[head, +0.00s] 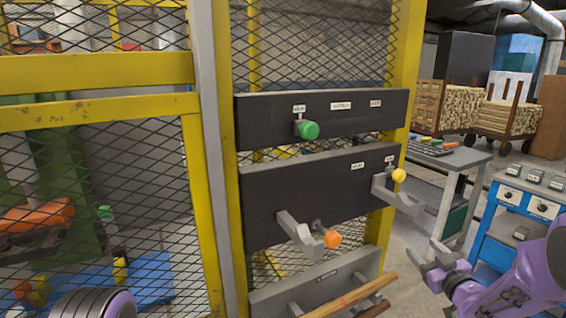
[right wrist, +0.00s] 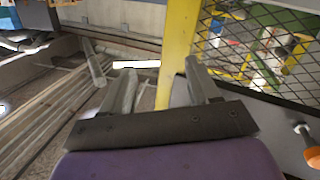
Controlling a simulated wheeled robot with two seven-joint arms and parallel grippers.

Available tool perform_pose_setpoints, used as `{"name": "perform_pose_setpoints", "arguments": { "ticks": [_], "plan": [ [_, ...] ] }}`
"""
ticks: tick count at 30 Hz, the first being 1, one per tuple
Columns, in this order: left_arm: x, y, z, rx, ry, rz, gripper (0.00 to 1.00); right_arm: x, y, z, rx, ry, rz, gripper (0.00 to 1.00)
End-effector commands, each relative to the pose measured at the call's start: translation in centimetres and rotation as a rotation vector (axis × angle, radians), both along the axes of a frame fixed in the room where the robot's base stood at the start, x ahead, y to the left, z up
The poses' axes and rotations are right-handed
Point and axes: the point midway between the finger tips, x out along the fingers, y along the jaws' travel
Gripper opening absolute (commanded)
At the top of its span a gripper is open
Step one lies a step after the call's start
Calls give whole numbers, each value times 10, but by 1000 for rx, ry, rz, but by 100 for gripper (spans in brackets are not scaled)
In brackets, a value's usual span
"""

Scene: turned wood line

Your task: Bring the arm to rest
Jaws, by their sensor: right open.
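My right gripper (head: 434,261) is at the lower right in the head view, with a purple arm behind it. Its grey fingers stand apart and nothing is between them. It is in free space to the right of the yellow-framed rack, apart from it. The right wrist view also shows the right gripper (right wrist: 145,88) open and empty, with a yellow post beyond it. A purple part of my left arm shows at the bottom left edge of the head view, but my left gripper is not in view.
Dark panels (head: 325,195) on the yellow mesh frame (head: 408,60) carry a green knob (head: 308,130), an orange knob (head: 332,239) and a yellow knob (head: 398,175). Grey hooks stick out, and wooden rods (head: 350,298) lie below. A blue cabinet (head: 490,225) and grey table (head: 450,165) stand right.

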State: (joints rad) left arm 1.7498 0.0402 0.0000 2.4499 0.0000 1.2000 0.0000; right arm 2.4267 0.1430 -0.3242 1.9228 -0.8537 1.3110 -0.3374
Motion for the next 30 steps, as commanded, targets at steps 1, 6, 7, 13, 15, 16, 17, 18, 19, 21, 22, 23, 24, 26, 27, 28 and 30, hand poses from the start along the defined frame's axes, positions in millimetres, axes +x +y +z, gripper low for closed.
{"name": "perform_pose_setpoints", "arguments": {
  "ticks": [1,6,7,13,15,16,17,18,19,21,22,23,24,26,27,28,30],
  "plan": [
    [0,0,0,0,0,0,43,-19,4,-45,120,95,-74,60],
    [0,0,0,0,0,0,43,-105,16,-170,426,376,-365,60],
    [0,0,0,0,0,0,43,-124,19,-188,462,424,-416,60],
    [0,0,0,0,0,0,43,-273,39,-283,555,737,-734,60],
    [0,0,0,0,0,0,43,-324,48,-301,533,841,-803,60],
    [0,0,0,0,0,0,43,-343,52,-307,522,882,-823,60],
    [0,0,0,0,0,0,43,-359,56,-312,512,920,-835,60],
    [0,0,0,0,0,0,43,-378,62,-319,499,967,-838,60],
    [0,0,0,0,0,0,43,-389,65,-323,492,997,-837,60],
    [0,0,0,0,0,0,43,-407,69,-332,475,1041,-842,60],
    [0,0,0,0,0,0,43,-412,68,-333,470,1051,-846,60],
    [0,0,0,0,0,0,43,-415,68,-334,467,1058,-848,60],
    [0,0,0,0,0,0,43,-417,68,-335,465,1063,-849,60],
    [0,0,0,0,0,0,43,-417,68,-335,465,1063,-849,60],
    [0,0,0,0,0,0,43,-417,68,-335,465,1062,-849,60],
    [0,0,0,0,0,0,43,-417,68,-335,465,1061,-848,60],
    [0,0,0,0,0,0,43,-416,68,-335,465,1060,-848,60]
  ]
}}
